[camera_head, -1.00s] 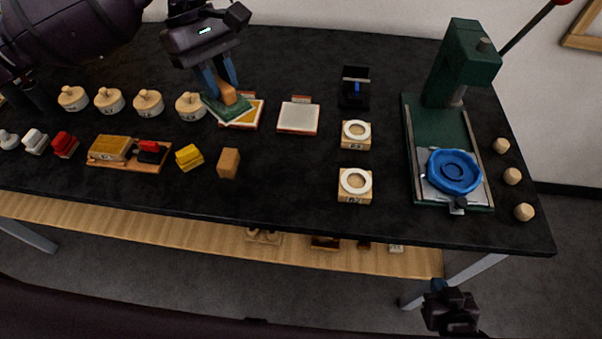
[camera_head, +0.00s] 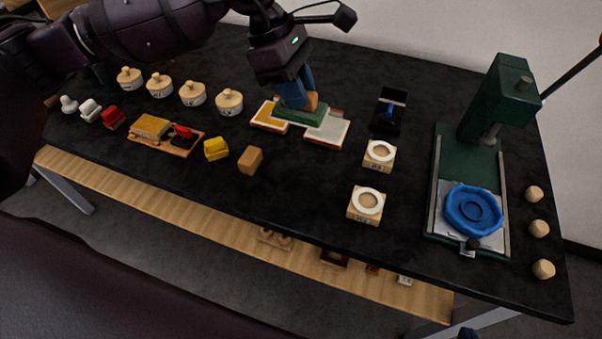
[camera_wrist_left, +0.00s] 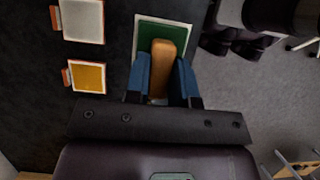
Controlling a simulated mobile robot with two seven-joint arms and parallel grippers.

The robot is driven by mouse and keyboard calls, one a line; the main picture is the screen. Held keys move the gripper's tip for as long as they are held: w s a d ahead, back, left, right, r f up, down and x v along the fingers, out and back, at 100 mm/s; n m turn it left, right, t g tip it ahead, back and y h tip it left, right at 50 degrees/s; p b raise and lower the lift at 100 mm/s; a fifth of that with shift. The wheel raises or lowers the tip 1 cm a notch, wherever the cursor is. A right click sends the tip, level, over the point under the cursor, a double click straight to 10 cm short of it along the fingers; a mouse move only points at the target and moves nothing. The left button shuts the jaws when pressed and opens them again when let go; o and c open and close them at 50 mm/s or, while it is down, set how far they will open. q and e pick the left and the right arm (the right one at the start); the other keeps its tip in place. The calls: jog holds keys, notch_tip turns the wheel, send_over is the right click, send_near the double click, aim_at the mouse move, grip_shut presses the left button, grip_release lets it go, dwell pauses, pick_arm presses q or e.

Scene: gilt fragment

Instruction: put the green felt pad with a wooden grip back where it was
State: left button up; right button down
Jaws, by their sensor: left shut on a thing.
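The green felt pad (camera_head: 312,117) with its wooden grip (camera_head: 311,102) is in my left gripper (camera_head: 296,97). The blue fingers are shut on the grip. In the head view the pad overlaps the gap between a yellow-topped tile and a white-topped tile. In the wrist view the pad (camera_wrist_left: 148,33) is clear of both tiles, with the grip (camera_wrist_left: 161,70) between the fingers (camera_wrist_left: 161,85). The pad appears held above the table; its exact height is unclear. Only a bit of my right gripper (camera_head: 467,333) shows at the bottom edge.
The yellow tile (camera_head: 264,116) and white tile (camera_head: 331,128) lie side by side. Several lidded wooden pots (camera_head: 229,101) stand to the left. A black stand (camera_head: 390,107), two ringed blocks (camera_head: 367,204) and a green press (camera_head: 495,100) are to the right. Black table is bare behind the tiles.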

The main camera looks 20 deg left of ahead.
pick_arm(q)
notch_tip(320, 180, down, 19)
jog(key=shift+f+b, duration=0.1)
jog(key=shift+b, duration=0.6)
jog(key=shift+f, duration=0.1)
jog(key=o, duration=0.8)
jog(key=shift+o, duration=0.2)
